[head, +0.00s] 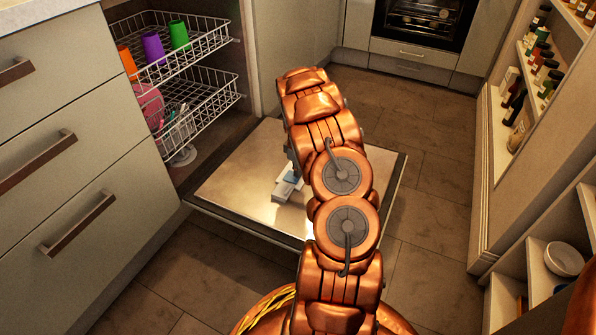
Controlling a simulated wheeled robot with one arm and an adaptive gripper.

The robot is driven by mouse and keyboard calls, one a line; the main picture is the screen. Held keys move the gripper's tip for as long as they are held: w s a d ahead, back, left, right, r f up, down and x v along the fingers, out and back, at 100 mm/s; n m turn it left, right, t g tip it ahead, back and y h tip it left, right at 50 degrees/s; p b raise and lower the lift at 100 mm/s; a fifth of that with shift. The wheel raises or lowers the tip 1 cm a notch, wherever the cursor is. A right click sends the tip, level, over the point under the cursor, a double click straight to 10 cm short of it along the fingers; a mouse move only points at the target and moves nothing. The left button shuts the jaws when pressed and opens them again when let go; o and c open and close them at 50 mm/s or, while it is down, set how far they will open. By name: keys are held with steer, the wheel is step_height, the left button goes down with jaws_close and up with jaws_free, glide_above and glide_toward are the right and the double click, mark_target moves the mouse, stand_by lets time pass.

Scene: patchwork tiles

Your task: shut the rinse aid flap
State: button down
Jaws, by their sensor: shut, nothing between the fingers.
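The dishwasher door (238,190) lies open and flat, its bright metal inner face up. A small pale grey dispenser unit (283,192) with a bluish part sits on this inner face, near the middle. My copper arm covers its right side. The rinse aid flap cannot be made out clearly, so I cannot tell its angle. My arm rises from the bottom of the head view and passes over the right part of the door. My gripper is hidden behind the arm, and whether it touches the flap cannot be seen.
Two wire racks (205,84) with coloured cups and dishes stick out of the dishwasher at left. Drawers (80,150) with bar handles stand at near left. An oven (420,22) is at the back. Open shelves (540,250) line the right. Tiled floor (430,190) is clear right of the door.

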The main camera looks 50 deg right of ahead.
steer(key=c, duration=0.8)
jaws_free()
steer(key=shift+c, duration=0.2)
step_height(320, 180, up, 12)
stand_by(0.7)
